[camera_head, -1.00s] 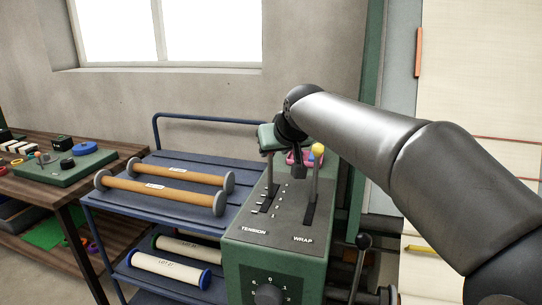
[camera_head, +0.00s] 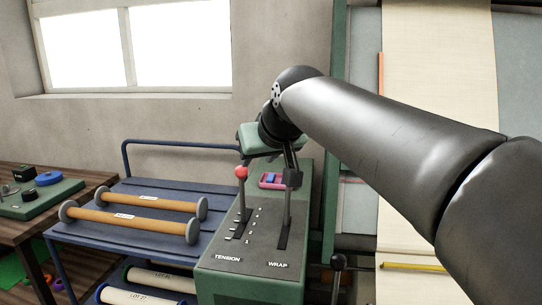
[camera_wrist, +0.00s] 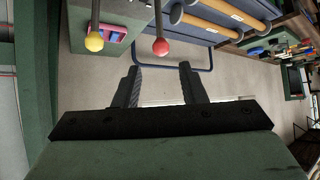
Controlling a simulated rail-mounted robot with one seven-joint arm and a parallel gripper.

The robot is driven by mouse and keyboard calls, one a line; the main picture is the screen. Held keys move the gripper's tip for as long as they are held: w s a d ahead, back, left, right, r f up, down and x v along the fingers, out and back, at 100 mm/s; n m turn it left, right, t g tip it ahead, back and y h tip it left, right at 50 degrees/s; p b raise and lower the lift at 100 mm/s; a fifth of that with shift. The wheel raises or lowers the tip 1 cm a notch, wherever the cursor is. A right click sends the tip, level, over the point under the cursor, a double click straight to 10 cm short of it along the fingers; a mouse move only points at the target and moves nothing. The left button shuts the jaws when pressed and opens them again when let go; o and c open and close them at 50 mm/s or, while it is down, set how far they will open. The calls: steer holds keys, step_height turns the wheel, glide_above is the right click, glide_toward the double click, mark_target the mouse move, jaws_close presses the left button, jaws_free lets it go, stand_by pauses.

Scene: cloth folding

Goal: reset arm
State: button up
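My gripper (camera_wrist: 160,84) shows in the wrist view with its two dark fingers apart and nothing between them. In the head view, my gripper (camera_head: 291,176) is above the green control box, in front of the yellow-knobbed WRAP lever (camera_head: 285,215), whose knob is hidden there. The yellow knob (camera_wrist: 94,42) and the red knob (camera_wrist: 160,46) show in the wrist view, beyond and apart from the fingers. The TENSION lever with its red knob (camera_head: 241,172) stands left of the gripper in the head view. Contact with the WRAP lever cannot be told from the head view alone.
A blue cart (camera_head: 75,230) holds orange rollers (camera_head: 132,222) at the left. A pink tray (camera_head: 270,181) sits on the box (camera_head: 222,286). A black-knobbed lever (camera_head: 338,262) stands right of it. A cream cloth sheet (camera_head: 440,80) hangs at the right.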

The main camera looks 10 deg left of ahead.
steer(key=s+d+f+m+g+h+p, duration=0.2)
steer(key=s+d+f+p, duration=0.15)
steer(key=d+f, duration=0.4)
steer(key=s+d+f+m+g+h+p, duration=0.1)
steer(key=s+d+f+m+h+p, duration=0.25)
steer(key=d, duration=0.75)
steer(key=s+d+f+g+p, duration=0.1)
steer(key=s+d+f+g, duration=0.1)
steer(key=s+d+f, duration=0.3)
steer(key=s+d+f+m+g+p, duration=0.1)
steer(key=s+d+f+g, duration=0.1)
steer(key=s+d+f, duration=0.4)
steer(key=s+f, duration=0.1)
steer(key=s, duration=0.4)
steer(key=shift+s+f+p, duration=0.2)
steer(key=shift+s+p, duration=0.1)
steer(key=shift+s, duration=0.05)
steer(key=shift+m, duration=0.25)
